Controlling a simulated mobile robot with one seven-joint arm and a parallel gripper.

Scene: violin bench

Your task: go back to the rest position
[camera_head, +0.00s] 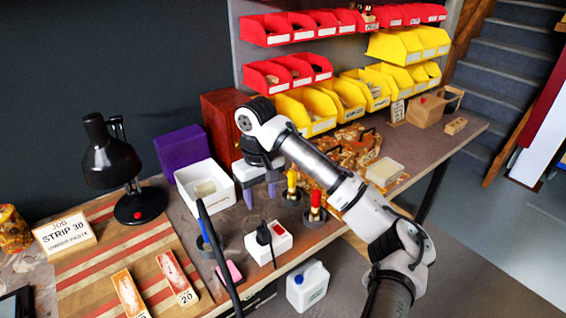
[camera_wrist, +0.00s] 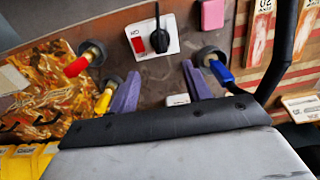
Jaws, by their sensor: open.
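My gripper (camera_head: 260,194) hangs over the bench, pointing down, with its two purple-grey fingers apart. It also shows in the wrist view (camera_wrist: 160,70), where nothing is between the fingers. Below it in that view are the bench top and a white switch box (camera_wrist: 152,38) with a red switch and a black part on it. A red-handled tool (camera_wrist: 77,66), a yellow-handled tool (camera_wrist: 103,103) and a blue-handled tool (camera_wrist: 221,71) stand around the fingers in round dark holders. My arm reaches in from the lower right of the head view.
A white open box (camera_head: 207,190) stands just left of my gripper and a black lamp (camera_head: 110,165) farther left. Red and yellow bins (camera_head: 307,108) line the back. A white canister (camera_head: 307,284) is below the front edge.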

